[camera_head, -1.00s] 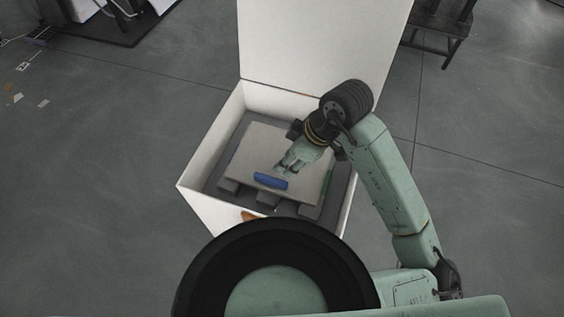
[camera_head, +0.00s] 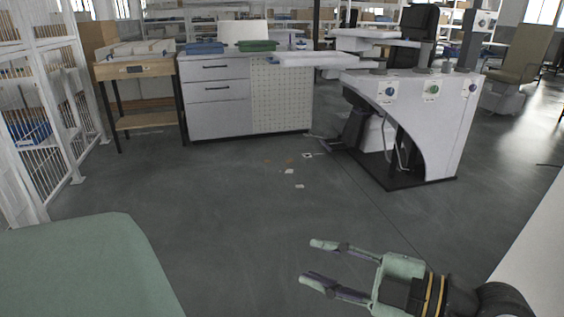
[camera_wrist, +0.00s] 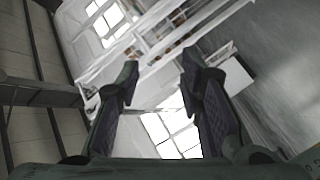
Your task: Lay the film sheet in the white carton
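My gripper (camera_head: 318,264) is open and empty at the lower right of the head view, above bare floor. In the wrist view its two fingers (camera_wrist: 160,76) stand apart with only distant background between them. A white panel (camera_head: 540,255) is cut off at the right edge of the head view; it may be part of the white carton, but I cannot tell. The inside of the carton is out of view. I cannot make out the film sheet for certain in either view.
A white workstation with columns and coloured buttons (camera_head: 425,115) stands at the right. A drawer cabinet (camera_head: 217,95) with trays on top and a wooden table (camera_head: 135,70) stand behind. White mesh racking (camera_head: 45,110) is at the left. Open floor (camera_head: 235,200) lies between, with small scraps.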

